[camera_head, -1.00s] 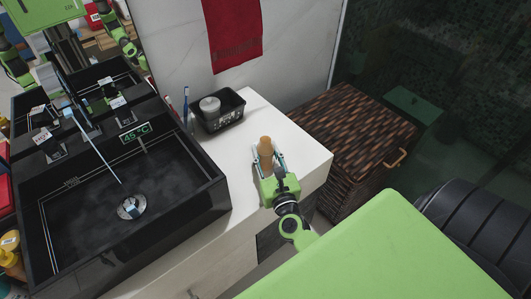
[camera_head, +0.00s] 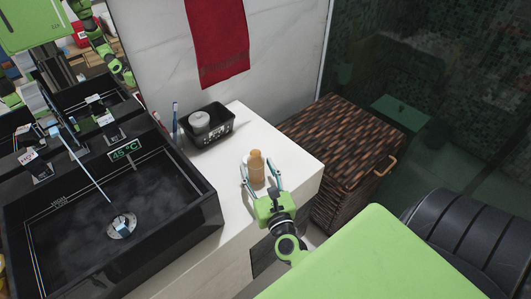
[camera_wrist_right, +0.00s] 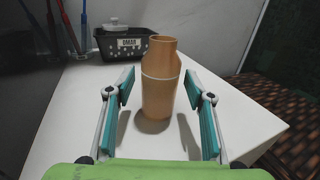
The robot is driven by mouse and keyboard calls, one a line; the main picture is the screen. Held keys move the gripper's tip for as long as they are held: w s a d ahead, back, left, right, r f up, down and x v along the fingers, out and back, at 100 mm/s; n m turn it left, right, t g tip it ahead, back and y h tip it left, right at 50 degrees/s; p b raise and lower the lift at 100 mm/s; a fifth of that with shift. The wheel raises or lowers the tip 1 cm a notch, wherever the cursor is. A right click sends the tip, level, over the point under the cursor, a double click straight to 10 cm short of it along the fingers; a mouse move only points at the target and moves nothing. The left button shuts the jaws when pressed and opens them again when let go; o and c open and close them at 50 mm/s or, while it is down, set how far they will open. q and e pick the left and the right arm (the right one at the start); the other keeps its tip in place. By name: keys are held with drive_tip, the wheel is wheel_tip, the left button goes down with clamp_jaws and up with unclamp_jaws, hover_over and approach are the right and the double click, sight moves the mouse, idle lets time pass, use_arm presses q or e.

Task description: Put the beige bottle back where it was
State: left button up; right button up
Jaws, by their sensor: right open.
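The beige bottle (camera_head: 257,167) stands upright on the white countertop (camera_head: 225,205), near its right end. My right gripper (camera_head: 260,180) is open, with one finger on each side of the bottle. In the right wrist view the bottle (camera_wrist_right: 160,88) stands between the spread fingers of the right gripper (camera_wrist_right: 160,100), with visible gaps on both sides. My left gripper itself is not seen.
A black basket (camera_head: 208,127) holding a grey-white jar (camera_head: 199,121) stands behind the bottle by the wall. Toothbrushes (camera_head: 175,120) stand beside it. The black sink (camera_head: 110,210) is at left, a woven hamper (camera_head: 345,150) at right.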

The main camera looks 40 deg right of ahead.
drive_tip(key=b+v, duration=0.2)
drive_tip(key=v, duration=0.7)
drive_tip(key=shift+s, duration=0.2)
drive_tip(key=shift+s+a+r, duration=0.15)
drive_tip(key=shift+s, duration=0.2)
